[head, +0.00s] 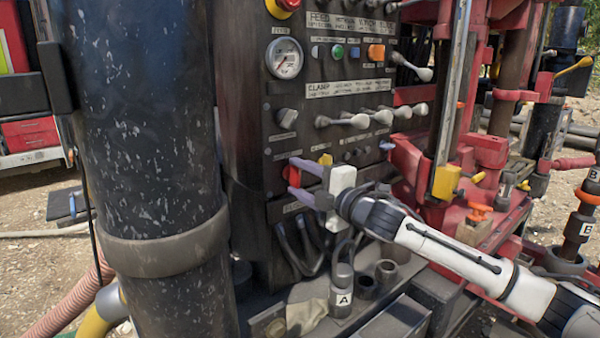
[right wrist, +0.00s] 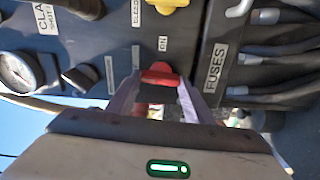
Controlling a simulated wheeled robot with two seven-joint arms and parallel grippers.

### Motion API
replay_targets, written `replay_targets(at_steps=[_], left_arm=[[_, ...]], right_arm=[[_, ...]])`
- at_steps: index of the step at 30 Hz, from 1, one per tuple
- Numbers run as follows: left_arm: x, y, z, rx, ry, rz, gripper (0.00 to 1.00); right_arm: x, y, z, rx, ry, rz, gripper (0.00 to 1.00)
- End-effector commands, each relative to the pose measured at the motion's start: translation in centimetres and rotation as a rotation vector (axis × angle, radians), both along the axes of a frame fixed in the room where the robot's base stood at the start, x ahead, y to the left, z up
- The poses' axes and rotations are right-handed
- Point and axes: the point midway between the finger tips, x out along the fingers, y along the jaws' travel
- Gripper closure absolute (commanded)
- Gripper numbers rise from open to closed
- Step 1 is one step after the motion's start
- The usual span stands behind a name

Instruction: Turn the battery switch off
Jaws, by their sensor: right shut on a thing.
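The battery switch (head: 291,175) is a red handle low on the left part of the dark control panel. In the right wrist view the red handle (right wrist: 158,74) sits between the fingers, close to an "ON" label (right wrist: 163,44). My right gripper (head: 294,178) reaches in from the right and is shut on the switch, one finger above it and one below in the head view. The fingers (right wrist: 159,82) partly hide the switch, so its exact turn angle is hard to tell. My left gripper is not in view.
A yellow knob (head: 325,159) sits just above and right of the switch. Grey levers (head: 372,118) and a gauge (head: 284,58) are higher on the panel. A thick black column (head: 150,130) stands left. Cables (head: 300,245) hang below the gripper.

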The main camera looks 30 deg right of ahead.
Motion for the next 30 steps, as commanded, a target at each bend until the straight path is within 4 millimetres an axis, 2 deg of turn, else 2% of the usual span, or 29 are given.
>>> replay_targets(at_steps=[9,22,23,24,26,30], left_arm=[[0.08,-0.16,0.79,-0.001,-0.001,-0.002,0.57],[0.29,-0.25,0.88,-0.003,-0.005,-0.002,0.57],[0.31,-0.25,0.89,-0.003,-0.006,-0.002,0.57],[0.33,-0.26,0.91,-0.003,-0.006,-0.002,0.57],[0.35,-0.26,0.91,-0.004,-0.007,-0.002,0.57],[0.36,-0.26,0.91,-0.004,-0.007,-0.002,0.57]], right_arm=[[0.01,0.03,-0.12,-0.079,-0.004,0.001,0.76],[0.00,0.01,-0.15,-0.089,-0.006,0.000,0.76],[0.00,0.01,-0.14,-0.089,-0.006,0.000,0.50],[0.00,0.01,-0.14,-0.089,-0.006,0.000,0.43],[0.00,0.00,-0.12,-0.088,-0.006,0.000,0.34],[0.00,0.00,-0.09,-0.087,-0.007,0.000,0.34]])
